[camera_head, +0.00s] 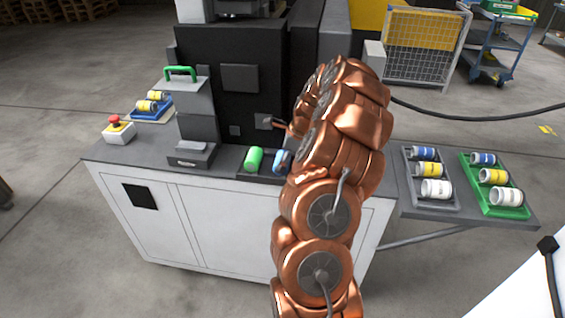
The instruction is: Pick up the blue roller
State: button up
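A blue roller (281,161) lies in a dark shallow tray (267,177) on top of the white cabinet, to the right of a green roller (253,159). Its right side is partly covered by my copper-coloured arm, which rises through the middle of the view. My gripper cannot be made out; the arm hides the area behind it. I cannot tell how near my gripper is to the blue roller.
The white cabinet (235,215) carries a black machine (245,85) and a red stop button (115,122). On a right-hand shelf, a grey tray (411,181) and a green tray (470,180) hold banded cylinders. A blue tray (146,116) stands at left.

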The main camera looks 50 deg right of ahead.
jog(key=c, duration=0.6)
jog(key=shift+c, duration=0.2)
